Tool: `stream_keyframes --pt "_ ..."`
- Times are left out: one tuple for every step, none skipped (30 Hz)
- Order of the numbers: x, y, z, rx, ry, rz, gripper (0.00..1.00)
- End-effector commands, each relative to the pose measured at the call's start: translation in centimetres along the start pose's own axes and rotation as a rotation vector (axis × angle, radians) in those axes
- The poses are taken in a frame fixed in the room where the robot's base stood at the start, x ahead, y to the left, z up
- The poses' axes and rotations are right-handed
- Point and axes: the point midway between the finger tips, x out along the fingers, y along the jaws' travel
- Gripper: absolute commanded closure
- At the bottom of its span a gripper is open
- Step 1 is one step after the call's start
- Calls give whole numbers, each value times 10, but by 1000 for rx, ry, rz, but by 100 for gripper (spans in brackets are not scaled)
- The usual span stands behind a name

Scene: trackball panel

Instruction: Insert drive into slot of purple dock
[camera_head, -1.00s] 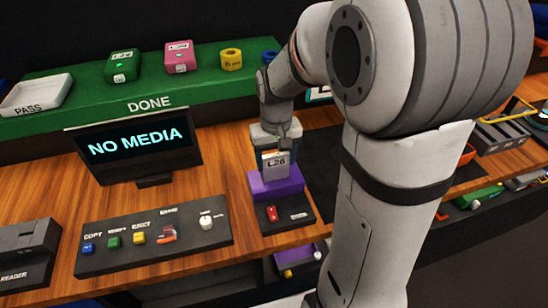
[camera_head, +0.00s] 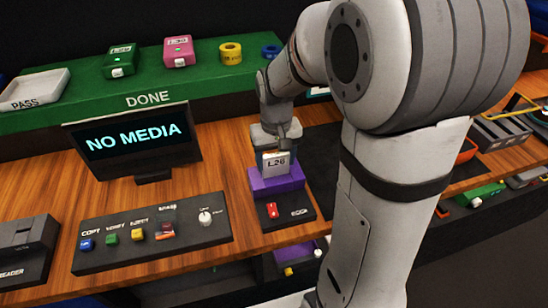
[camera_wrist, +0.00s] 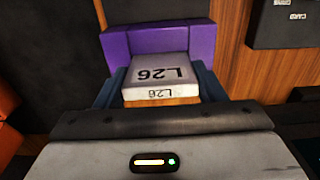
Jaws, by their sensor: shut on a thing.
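A white drive labelled L26 (camera_head: 276,163) is held upright by my gripper (camera_head: 275,148) directly over the purple dock (camera_head: 277,187). In the wrist view the drive (camera_wrist: 158,72) sits between my two blue-grey fingers (camera_wrist: 161,88), its far end against the purple dock (camera_wrist: 122,44). The slot is hidden behind the drive. I cannot tell how deep the drive sits in it. The dock's dark base (camera_head: 284,213) carries a red switch (camera_head: 272,210) at its front.
A monitor reading NO MEDIA (camera_head: 134,142) stands left of the dock. A panel with several coloured buttons and a white knob (camera_head: 155,236) lies front left. A green DONE shelf (camera_head: 150,99) runs behind. Bare wood (camera_head: 222,160) lies between monitor and dock.

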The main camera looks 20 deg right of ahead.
Motion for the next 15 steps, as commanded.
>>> stream_keyframes --pt "1 0 0 0 0 0 57" --pt "2 0 0 0 0 0 57" --pt "2 0 0 0 0 0 57" --pt "3 0 0 0 0 0 57" --pt "3 0 0 0 0 0 57" --pt "4 0 0 0 0 0 57" --pt "4 0 0 0 0 0 57" --pt "5 0 0 0 0 0 57" --pt "5 0 0 0 0 0 57" --pt "6 0 0 0 0 0 57" --pt "6 0 0 0 0 0 57" --pt "7 0 0 0 0 0 57" --pt "7 0 0 0 0 0 57" --pt "8 0 0 0 0 0 57" --pt "8 0 0 0 0 0 57"
